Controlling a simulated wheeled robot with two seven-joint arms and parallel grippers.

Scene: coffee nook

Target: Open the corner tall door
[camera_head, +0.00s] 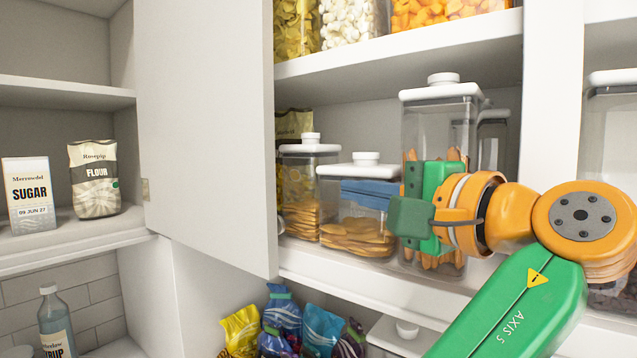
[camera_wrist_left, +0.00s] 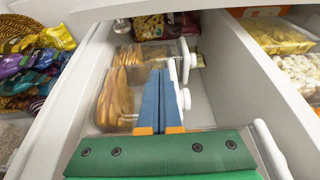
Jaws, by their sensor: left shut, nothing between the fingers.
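The white corner tall door (camera_head: 205,125) stands swung out from the cabinet in the head view, its inner face showing and a hinge (camera_head: 145,190) at its left edge. A round knob (camera_head: 281,224) peeks out past its right edge; it also shows in the left wrist view (camera_wrist_left: 122,25). My left gripper (camera_head: 347,192) is shut and empty, blue fingers together, to the right of the door edge and pointing at it with a gap between. The closed fingers also show in the left wrist view (camera_wrist_left: 160,75). My right gripper is not in view.
Left of the door, shelves hold a sugar carton (camera_head: 29,194), a flour bag (camera_head: 95,179) and, lower, a syrup bottle (camera_head: 55,325). Behind my gripper, lidded containers (camera_head: 358,228) crowd a shelf (camera_head: 335,268). Colourful bags (camera_head: 322,330) stand below.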

